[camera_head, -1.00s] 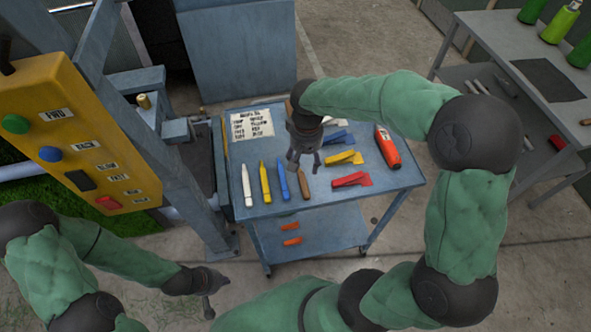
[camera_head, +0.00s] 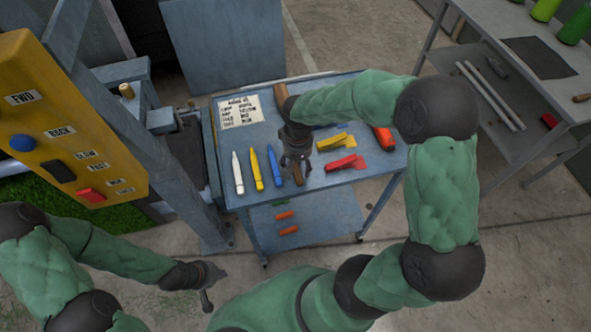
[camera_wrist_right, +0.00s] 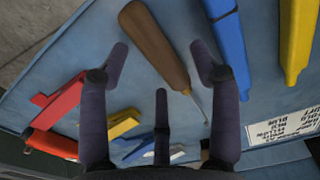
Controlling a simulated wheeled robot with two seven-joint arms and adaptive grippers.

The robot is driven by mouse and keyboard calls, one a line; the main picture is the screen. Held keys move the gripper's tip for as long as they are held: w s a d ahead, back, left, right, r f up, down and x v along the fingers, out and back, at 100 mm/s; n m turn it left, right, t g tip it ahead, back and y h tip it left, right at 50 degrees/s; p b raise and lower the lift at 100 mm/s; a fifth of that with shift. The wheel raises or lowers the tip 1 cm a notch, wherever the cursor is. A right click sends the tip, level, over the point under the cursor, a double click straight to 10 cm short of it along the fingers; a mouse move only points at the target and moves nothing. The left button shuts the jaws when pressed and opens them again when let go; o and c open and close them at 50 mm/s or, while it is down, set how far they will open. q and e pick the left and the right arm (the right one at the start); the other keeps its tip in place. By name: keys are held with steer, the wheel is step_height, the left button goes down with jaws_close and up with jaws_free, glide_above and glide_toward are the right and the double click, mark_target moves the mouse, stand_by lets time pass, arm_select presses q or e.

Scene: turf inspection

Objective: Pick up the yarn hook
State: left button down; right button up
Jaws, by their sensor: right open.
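The yarn hook, with a brown wooden handle (camera_head: 297,179) and thin metal shaft, lies on the blue cart top. In the right wrist view its handle (camera_wrist_right: 155,45) slants between my open fingers, with the shaft pointing down-right. My right gripper (camera_head: 297,160) is above the hook and covers part of it in the head view. In the wrist view the right gripper (camera_wrist_right: 161,70) is open and empty; contact with the hook cannot be told. My left gripper (camera_head: 207,292) is low at the left, away from the cart; its opening is unclear.
White (camera_head: 238,172), yellow (camera_head: 256,170) and blue (camera_head: 273,166) markers lie left of the hook. Red (camera_head: 345,163) and yellow (camera_head: 336,142) clips lie to its right. A note (camera_head: 240,109) is behind. The yellow control panel (camera_head: 60,120) stands at left.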

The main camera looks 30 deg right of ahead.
steer(key=shift+f, duration=0.45)
stand_by(0.5)
jaws_close()
